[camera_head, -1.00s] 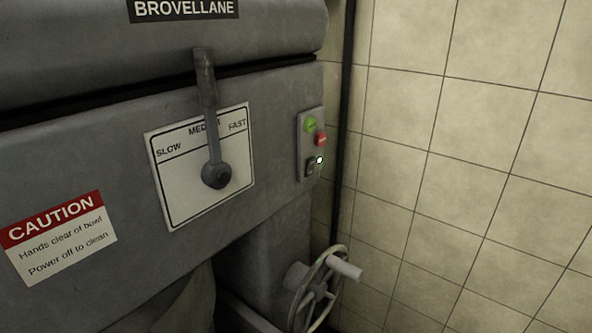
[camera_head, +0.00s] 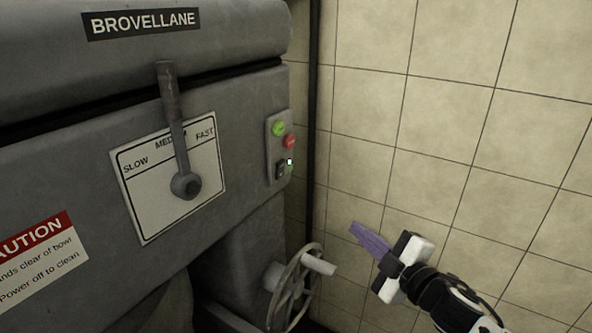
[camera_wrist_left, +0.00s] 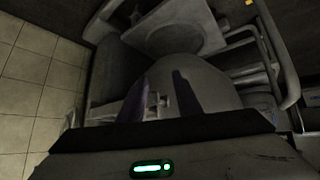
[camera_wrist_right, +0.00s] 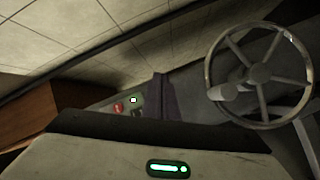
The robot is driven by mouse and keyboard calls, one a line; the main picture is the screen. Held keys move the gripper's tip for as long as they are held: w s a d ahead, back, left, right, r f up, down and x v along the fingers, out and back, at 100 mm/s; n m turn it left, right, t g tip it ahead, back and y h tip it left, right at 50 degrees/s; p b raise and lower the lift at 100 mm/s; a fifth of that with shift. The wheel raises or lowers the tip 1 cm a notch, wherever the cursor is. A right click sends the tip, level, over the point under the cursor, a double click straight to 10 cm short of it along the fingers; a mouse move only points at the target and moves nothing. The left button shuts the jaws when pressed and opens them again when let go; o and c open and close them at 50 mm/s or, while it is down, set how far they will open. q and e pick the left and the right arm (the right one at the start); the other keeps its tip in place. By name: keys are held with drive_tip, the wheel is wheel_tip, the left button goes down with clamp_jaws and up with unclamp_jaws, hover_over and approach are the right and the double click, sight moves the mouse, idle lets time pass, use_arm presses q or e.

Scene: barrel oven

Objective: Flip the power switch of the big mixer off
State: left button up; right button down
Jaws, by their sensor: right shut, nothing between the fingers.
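The big mixer (camera_head: 60,160) is a grey machine labelled BROVELLANE. On its right end is a small control panel (camera_head: 270,150) with a green button (camera_head: 278,128), a red button (camera_head: 289,142) and, at the bottom, a dark power switch (camera_head: 281,170) beside a lit white-green lamp (camera_head: 290,161). In the right wrist view the red button (camera_wrist_right: 118,108) and the lamp (camera_wrist_right: 133,100) show near the fingers. My right gripper (camera_head: 355,228) is shut and empty, right of and below the panel, apart from it. My left gripper (camera_wrist_left: 160,95) is open in its wrist view, with nothing between its fingers.
A speed lever (camera_head: 174,130) hangs over a SLOW–FAST plate (camera_head: 145,205). A spoked handwheel (camera_head: 292,290) with a protruding handle sits below the panel; it is close in the right wrist view (camera_wrist_right: 258,72). A tiled wall (camera_head: 450,130) stands to the right.

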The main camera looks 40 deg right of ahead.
wheel_tip(320, 180, up, 10)
drive_tip(key=a+n+t+y, duration=0.1)
drive_tip(key=a+n+y, duration=0.1)
drive_tip(key=n+y, duration=0.8)
drive_tip(key=n, duration=0.2)
drive_tip(key=shift+w+a+f+n, duration=0.15)
drive_tip(key=shift+a+n, duration=0.15)
drive_tip(key=p, duration=0.1)
approach(283, 166)
drive_tip(key=x, duration=0.5)
drive_tip(key=shift+a, duration=0.2)
drive_tip(key=shift+w+a, duration=0.3)
drive_tip(key=shift+w, duration=0.3)
drive_tip(key=shift+d, duration=0.1)
